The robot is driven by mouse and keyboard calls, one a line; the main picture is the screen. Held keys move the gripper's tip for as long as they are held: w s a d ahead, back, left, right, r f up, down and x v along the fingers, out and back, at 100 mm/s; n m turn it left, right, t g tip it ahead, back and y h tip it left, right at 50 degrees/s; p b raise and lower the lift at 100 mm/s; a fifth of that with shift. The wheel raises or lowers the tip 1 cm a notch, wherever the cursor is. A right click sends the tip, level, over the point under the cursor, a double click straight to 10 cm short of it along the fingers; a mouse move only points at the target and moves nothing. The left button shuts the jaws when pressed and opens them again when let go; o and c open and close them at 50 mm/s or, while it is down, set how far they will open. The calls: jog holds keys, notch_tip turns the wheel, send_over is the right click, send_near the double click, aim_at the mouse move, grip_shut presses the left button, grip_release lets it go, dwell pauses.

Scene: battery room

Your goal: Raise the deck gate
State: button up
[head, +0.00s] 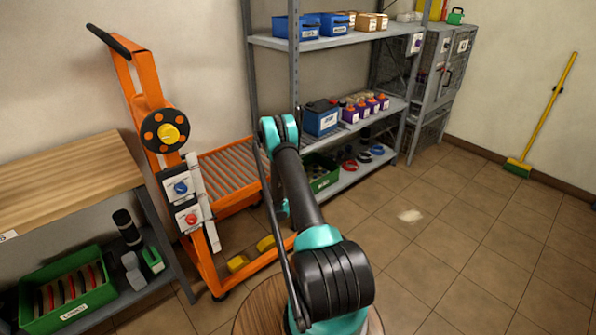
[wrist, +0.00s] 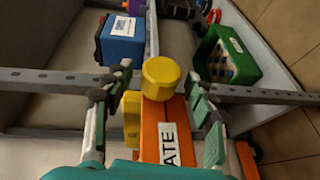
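In the wrist view an orange bar (wrist: 150,135) with a white label ending in "ATE" seems to be the deck gate. A yellow knob (wrist: 161,78) stands at its upper end. My gripper (wrist: 160,74) is open, with one finger on each side of the knob. I see gaps beside the knob, so the fingers do not look closed on it. In the head view the orange cart (head: 205,262) with its roller deck (head: 228,172) stands left of my arm. The gate and my gripper are hidden behind my arm there.
A grey shelf rack (head: 340,42) stands behind the cart, with a blue battery (head: 320,117) and a green bin (head: 322,180). A wooden bench (head: 62,185) is at the left. Tiled floor (head: 470,235) is clear at the right, up to a yellow broom (head: 548,110).

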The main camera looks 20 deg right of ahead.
jog(key=o, duration=0.4)
notch_tip(320, 180, up, 9)
jog(key=shift+d+f, duration=0.1)
jog(key=shift+o, duration=0.2)
jog(key=shift+d+r, duration=0.1)
jog(key=shift+r, duration=0.6)
jog(key=shift+w+a, duration=0.1)
jog(key=shift+a, duration=0.35)
jog(key=shift+r, duration=0.2)
jog(key=shift+s+d+r, duration=0.2)
jog(key=shift+s+r, duration=0.1)
jog(key=shift+r, duration=0.15)
jog(key=c, duration=0.4)
jog(key=shift+s+d+r, duration=0.75)
jog(key=shift+s+r, duration=0.2)
jog(key=shift+r, duration=1.8)
jog(key=shift+s+d+r, duration=0.75)
jog(key=shift+s+r, duration=0.15)
jog(key=shift+r, duration=1.9)
jog(key=shift+s+d+r, duration=0.75)
jog(key=shift+s+r, duration=0.2)
jog(key=shift+r, duration=1.8)
jog(key=shift+c, duration=0.2)
